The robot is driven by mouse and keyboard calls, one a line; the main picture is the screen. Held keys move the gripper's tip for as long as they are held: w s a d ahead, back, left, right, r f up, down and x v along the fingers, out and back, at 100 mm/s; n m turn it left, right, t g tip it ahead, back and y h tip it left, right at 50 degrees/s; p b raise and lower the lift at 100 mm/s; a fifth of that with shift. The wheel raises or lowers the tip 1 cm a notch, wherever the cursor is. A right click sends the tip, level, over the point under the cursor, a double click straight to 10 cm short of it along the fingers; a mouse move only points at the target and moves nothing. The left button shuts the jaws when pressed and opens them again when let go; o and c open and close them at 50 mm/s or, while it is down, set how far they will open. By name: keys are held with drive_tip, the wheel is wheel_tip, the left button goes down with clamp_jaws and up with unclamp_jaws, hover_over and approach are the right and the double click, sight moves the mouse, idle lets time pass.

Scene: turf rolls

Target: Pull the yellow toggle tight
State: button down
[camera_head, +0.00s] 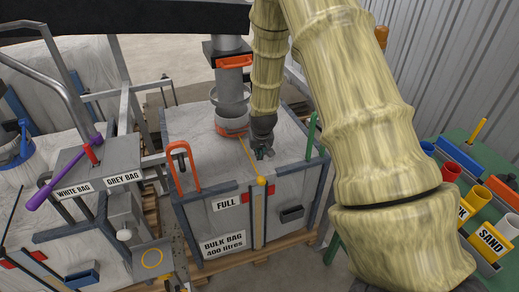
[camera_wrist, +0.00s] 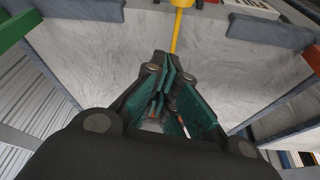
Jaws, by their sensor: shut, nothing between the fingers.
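The yellow toggle (camera_head: 261,181) is a small ball at the front top edge of the grey bulk bag (camera_head: 190,150). A thin yellow cord (camera_head: 248,155) runs from it back to the spout (camera_head: 232,122) on the bag's top. In the wrist view the toggle (camera_wrist: 181,3) is cut off by the top edge, and the cord runs down behind the fingers. My gripper (camera_head: 263,152) points down over the bag's top, just behind and right of the toggle, apart from it. Its green-padded fingers (camera_wrist: 166,72) are shut and empty.
An orange hoop (camera_head: 183,165) stands at the bag's front left corner and a green one (camera_head: 311,135) at the right. A grey pipe (camera_head: 229,75) comes down over the spout. A purple lever (camera_head: 65,172) is at left. A green table with coloured cups (camera_head: 452,170) is at right.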

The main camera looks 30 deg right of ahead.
sight(261, 181)
drive_tip(key=p+x, duration=0.1)
drive_tip(key=x, duration=0.5)
drive_tip(key=shift+f+p, duration=0.1)
drive_tip(key=shift+p, duration=0.2)
drive_tip(key=s, duration=0.1)
drive_tip(key=s+p, duration=0.1)
drive_tip(key=a, duration=0.1)
drive_tip(key=shift+s+a+f+p, duration=0.1)
drive_tip(key=shift+s+f+p, duration=0.2)
drive_tip(key=shift+s, duration=0.1)
drive_tip(key=shift+s+a+f, duration=0.15)
drive_tip(key=shift+s+f, duration=0.05)
drive_tip(key=shift+s, duration=0.1)
